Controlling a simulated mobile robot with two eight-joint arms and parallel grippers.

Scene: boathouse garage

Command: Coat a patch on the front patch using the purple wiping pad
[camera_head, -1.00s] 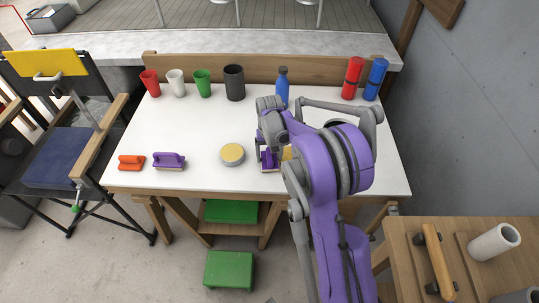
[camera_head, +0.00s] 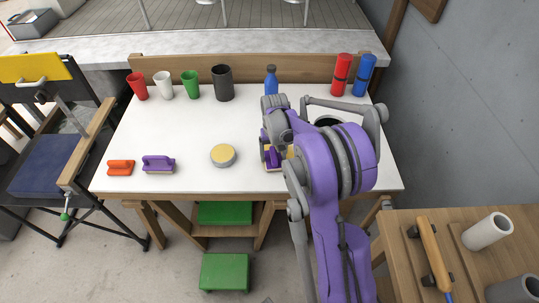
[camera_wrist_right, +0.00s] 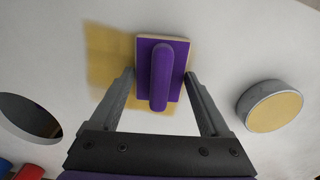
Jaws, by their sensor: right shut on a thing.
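My right gripper (camera_wrist_right: 160,78) is shut on a purple wiping pad (camera_wrist_right: 161,78), with a finger on either side of it. The pad has a raised handle and a pale edge. It lies over part of a yellowish patch (camera_wrist_right: 108,62) on the white tabletop, and the patch shows beside and below it. In the head view my right arm hides most of this area; a bit of the held pad and some yellow (camera_head: 291,152) show. A second purple pad (camera_head: 158,164) stands at the table's front left. My left gripper is not in view.
A round tin with a yellow top (camera_head: 223,155) sits near the held pad. An orange pad (camera_head: 120,167) is at the front left. Cups, a blue bottle (camera_head: 271,80) and red and blue cylinders line the back. A dark round opening (camera_wrist_right: 30,116) shows in the wrist view.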

